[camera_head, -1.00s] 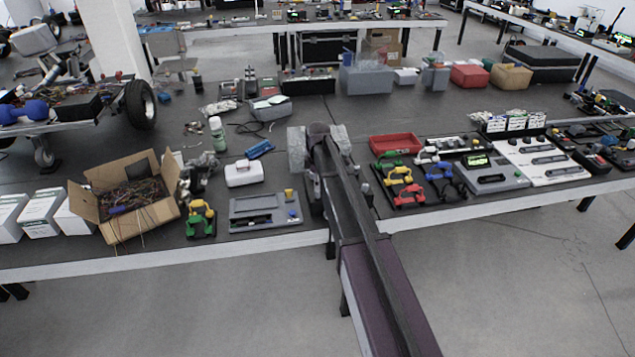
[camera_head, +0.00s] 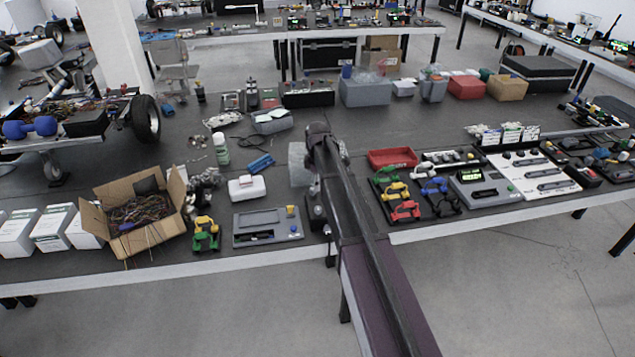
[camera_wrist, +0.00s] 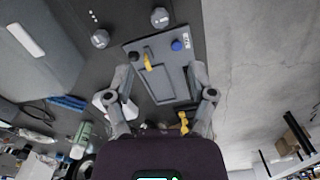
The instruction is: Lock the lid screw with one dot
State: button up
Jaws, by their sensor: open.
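The grey panel (camera_wrist: 128,47) lies flat on the dark table, with a rectangular lid (camera_wrist: 165,78). It carries a yellow handle (camera_wrist: 148,62), a blue knob (camera_wrist: 177,45) and a black knob (camera_wrist: 135,57). The panel also shows in the head view (camera_head: 245,229). My gripper (camera_wrist: 162,76) is open and empty, its fingers spread to either side of the panel in the wrist view. Two round grey knobs (camera_wrist: 100,38) (camera_wrist: 160,16) stand beyond the panel. Dot marks on the screws are too small to tell. My arm hides the gripper in the head view.
A cardboard box of wires (camera_head: 140,215) stands farther left. A red tray (camera_head: 393,157) and coloured handles lie right of my arm. Bare floor borders the table's front edge.

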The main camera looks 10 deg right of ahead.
jog(key=s+f+m+b, duration=0.3)
jog(key=s+m, duration=0.2)
jog(key=s, duration=0.5)
jog(key=s+f+m+b, duration=0.3)
jog(key=s+m, duration=0.2)
jog(key=s, duration=0.5)
jog(key=s+f+m+b, duration=0.3)
jog(key=s+m, duration=0.2)
jog(key=s, duration=0.4)
jog(key=shift+s+f+b, duration=0.15)
jog(key=shift+s+b, duration=0.25)
jog(key=shift+d, duration=0.1)
dwell(1.9)
